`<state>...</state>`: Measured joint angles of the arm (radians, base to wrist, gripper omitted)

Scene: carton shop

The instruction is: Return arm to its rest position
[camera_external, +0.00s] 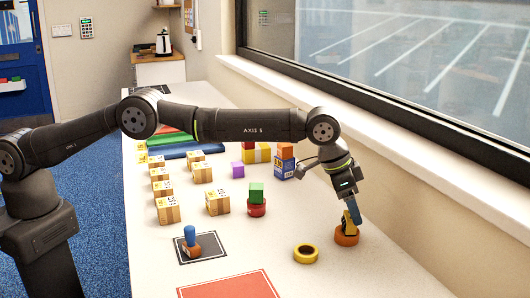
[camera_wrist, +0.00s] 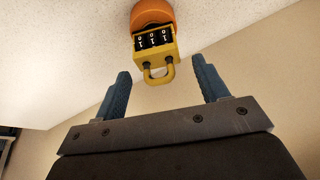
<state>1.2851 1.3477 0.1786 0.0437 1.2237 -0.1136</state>
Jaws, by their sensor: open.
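My gripper (camera_external: 353,209) is at the right side of the table, pointing down. In the wrist view my gripper (camera_wrist: 161,70) shows its two blue fingers spread apart with a gap on both sides of the shackle of a yellow padlock (camera_wrist: 156,43). The padlock has number dials and rests on an orange roll (camera_wrist: 152,12). In the external view the padlock (camera_external: 349,226) and the orange roll (camera_external: 346,238) stand just below the fingers, partly hidden by them.
A yellow tape roll (camera_external: 306,253) lies just left of the orange one. A green block on a red roll (camera_external: 256,207), several cartons (camera_external: 168,210) and coloured blocks (camera_external: 285,168) stand farther left and back. A blue block on a brown roll (camera_external: 191,246) sits on a dark mat (camera_external: 215,243). A window ledge (camera_external: 440,163) runs along the right.

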